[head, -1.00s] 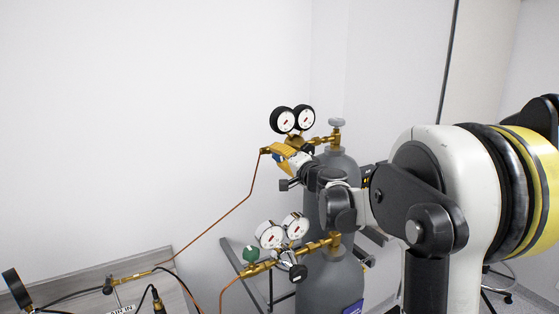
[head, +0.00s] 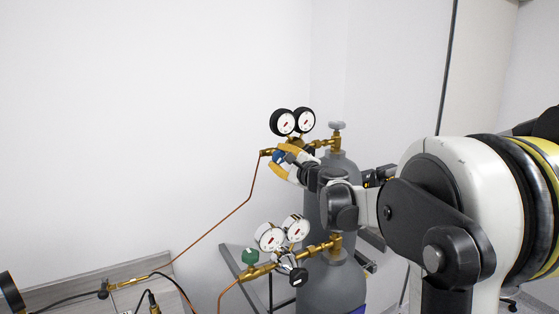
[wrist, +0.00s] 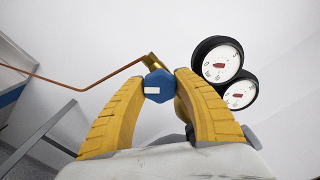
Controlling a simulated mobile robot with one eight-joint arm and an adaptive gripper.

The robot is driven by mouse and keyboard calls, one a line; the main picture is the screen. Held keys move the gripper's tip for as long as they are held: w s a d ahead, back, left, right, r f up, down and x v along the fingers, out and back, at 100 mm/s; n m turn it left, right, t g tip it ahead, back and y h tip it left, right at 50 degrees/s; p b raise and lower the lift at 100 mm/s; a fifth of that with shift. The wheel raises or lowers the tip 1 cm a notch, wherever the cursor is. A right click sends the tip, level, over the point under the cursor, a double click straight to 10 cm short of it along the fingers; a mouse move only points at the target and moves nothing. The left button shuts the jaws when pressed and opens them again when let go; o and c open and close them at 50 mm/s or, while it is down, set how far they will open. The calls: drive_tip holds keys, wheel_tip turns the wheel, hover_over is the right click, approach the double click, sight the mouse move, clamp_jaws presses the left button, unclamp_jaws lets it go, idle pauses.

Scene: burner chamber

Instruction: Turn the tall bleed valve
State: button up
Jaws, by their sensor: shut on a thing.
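In the head view the knob (head: 278,156) is a small blue patch on the upper brass regulator, partly hidden by my fingers. My gripper (wrist: 158,84) has its two yellow ribbed fingers on either side of the knob, shut on it. In the wrist view the white mark lies nearly level. In the head view my gripper (head: 284,162) reaches in from the right, in front of the taller cylinder.
The upper gauges (head: 293,122) sit just above my gripper. A lower regulator with a green knob (head: 250,256) and white-faced gauges (head: 283,234) is below my arm. A copper pipe (head: 222,219) runs down left. The grey cylinder (head: 346,168) stands behind my gripper.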

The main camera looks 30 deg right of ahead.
drive_tip(key=m, duration=0.4)
drive_tip(key=shift+m+b, duration=0.3)
drive_tip(key=m, duration=0.4)
drive_tip(key=shift+w+r+m, duration=0.1)
drive_tip(key=shift+r+m, duration=0.05)
drive_tip(key=shift+m, duration=0.15)
drive_tip(key=o, duration=1.2)
drive_tip(key=shift+b, duration=0.3)
drive_tip(key=s, duration=1.2)
drive_tip(key=shift+d, duration=0.2)
